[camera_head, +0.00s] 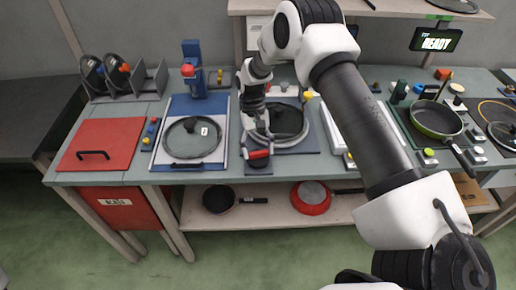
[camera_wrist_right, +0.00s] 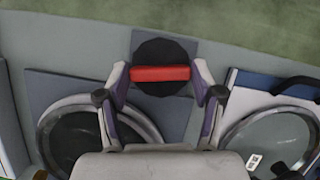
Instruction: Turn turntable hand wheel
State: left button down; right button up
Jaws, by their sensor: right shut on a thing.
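The hand wheel is a black disc (camera_head: 259,167) with a red bar handle (camera_head: 258,154) across it, at the front edge of the workbench. In the right wrist view the red bar (camera_wrist_right: 160,73) lies crosswise over the round black wheel (camera_wrist_right: 160,52). My right gripper (camera_head: 262,142) is over the wheel, its fingers (camera_wrist_right: 161,85) at the two ends of the red bar, shut on it. The turntable (camera_head: 290,143), a round plate with a pale ring and dark centre, sits just behind the wheel; my arm partly hides it. My left gripper is not in view.
Left of the wheel is a blue-and-white board with a glass lid (camera_head: 192,138), then a red panel (camera_head: 101,140). At the right are a green pan (camera_head: 436,119) and another lid (camera_head: 503,132). Pans (camera_head: 311,197) lie on the lower shelf. A sign (camera_head: 436,40) reads "READY".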

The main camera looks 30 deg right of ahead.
jog(key=shift+s+f, duration=0.1)
jog(key=o, duration=1.1)
jog(key=shift+o, duration=0.2)
jog(key=v, duration=1.2)
